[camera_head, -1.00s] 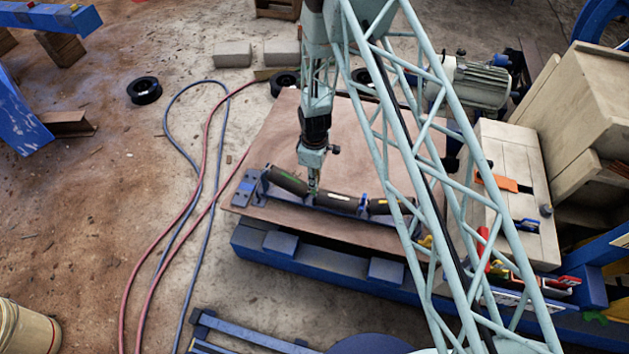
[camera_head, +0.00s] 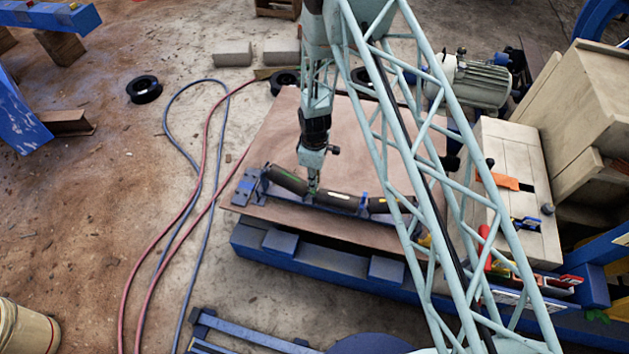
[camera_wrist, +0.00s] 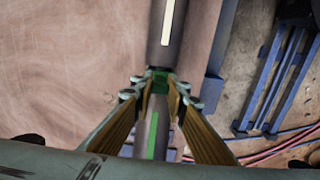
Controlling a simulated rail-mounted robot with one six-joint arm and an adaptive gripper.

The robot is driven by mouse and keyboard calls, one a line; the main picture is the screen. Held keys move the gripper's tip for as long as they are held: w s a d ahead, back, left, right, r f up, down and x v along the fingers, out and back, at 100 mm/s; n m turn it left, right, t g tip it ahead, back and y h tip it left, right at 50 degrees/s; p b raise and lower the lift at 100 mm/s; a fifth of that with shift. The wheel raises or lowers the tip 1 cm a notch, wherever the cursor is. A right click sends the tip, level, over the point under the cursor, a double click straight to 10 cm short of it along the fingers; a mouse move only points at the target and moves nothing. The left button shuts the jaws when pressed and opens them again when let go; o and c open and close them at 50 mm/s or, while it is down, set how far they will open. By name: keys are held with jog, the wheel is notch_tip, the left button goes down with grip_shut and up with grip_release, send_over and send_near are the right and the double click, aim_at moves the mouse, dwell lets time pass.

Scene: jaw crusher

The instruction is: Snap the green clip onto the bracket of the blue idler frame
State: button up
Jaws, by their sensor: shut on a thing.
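My gripper (camera_head: 313,186) points down over the blue idler frame (camera_head: 335,208), between the left roller and the middle roller. In the wrist view my gripper (camera_wrist: 160,85) has its two fingers closed on the green clip (camera_wrist: 160,82), which shows as a small green block between the fingertips. The left roller (camera_head: 288,180) is dark with a green stripe. The middle roller (camera_head: 338,200) has a pale stripe, and a right roller (camera_head: 380,206) is partly behind my arm. The bracket under the clip is hidden by the fingers, so I cannot tell whether the clip touches it.
The frame lies on a brown board (camera_head: 258,150) over blue beams (camera_head: 320,262). A pale wooden cabinet (camera_head: 510,200) with tools stands at the right. Red and blue hoses (camera_head: 200,190) run along the floor at the left. A motor (camera_head: 480,82) stands behind.

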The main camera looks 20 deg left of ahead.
jog(key=shift+f+b, duration=0.4)
jog(key=shift+f, duration=0.35)
jog(key=shift+r+p, duration=0.35)
jog(key=shift+r, duration=0.7)
jog(key=shift+b, duration=0.35)
dwell(2.5)
jog(key=shift+f+b, duration=0.55)
jog(key=shift+f, duration=0.5)
dwell(0.5)
jog(key=o, duration=1)
jog(key=shift+r, duration=0.15)
jog(key=shift+r, duration=5.9)
